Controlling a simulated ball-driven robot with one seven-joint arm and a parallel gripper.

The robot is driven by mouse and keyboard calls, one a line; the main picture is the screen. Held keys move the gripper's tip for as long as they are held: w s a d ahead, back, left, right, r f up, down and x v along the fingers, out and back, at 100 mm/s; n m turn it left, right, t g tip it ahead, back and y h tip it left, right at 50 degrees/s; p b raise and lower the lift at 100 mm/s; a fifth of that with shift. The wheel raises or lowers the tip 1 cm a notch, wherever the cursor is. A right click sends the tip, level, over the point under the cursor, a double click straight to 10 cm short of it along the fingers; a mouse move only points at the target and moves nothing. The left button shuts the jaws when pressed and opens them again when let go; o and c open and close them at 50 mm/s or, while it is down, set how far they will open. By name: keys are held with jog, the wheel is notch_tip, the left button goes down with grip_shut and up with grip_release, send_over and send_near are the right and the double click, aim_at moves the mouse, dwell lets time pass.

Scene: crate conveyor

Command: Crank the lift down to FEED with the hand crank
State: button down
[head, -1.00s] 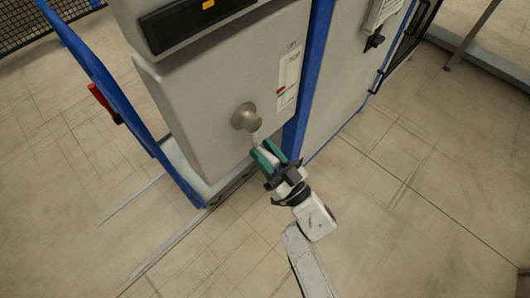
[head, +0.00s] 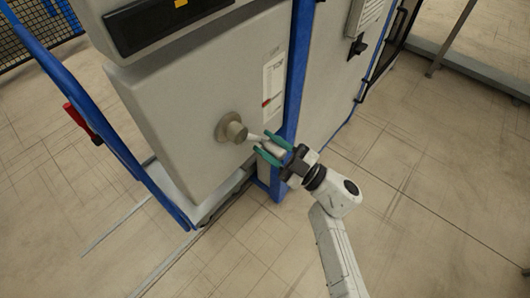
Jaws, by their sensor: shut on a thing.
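The hand crank has a round metal hub (head: 231,129) on the grey lift housing (head: 190,110) and a short pale crank arm (head: 252,137) reaching right from it. My gripper (head: 271,149), with teal fingers, is shut on the crank handle at the arm's outer end. The fingers partly hide the handle. A narrow white indicator strip (head: 273,80) with a small red mark is on the housing above and right of the hub. Its lettering is too small to read.
A blue upright post (head: 295,75) stands close behind my gripper. A blue frame (head: 90,105) with a red handle (head: 80,122) is at left. A black switch (head: 357,46) sits on the panel at upper right. The tiled floor at lower right is clear.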

jog(key=shift+w+d+r+n, duration=0.45)
jog(key=shift+w+n, duration=0.05)
jog(key=shift+n, duration=0.2)
jog(key=c, duration=0.8)
grip_release()
jog(key=shift+s, duration=0.1)
jog(key=shift+g, duration=0.4)
jog(key=v, duration=1)
jog(key=shift+s+d+f, duration=0.2)
jog(key=shift+d+f, duration=0.05)
jog(key=shift+f, duration=0.05)
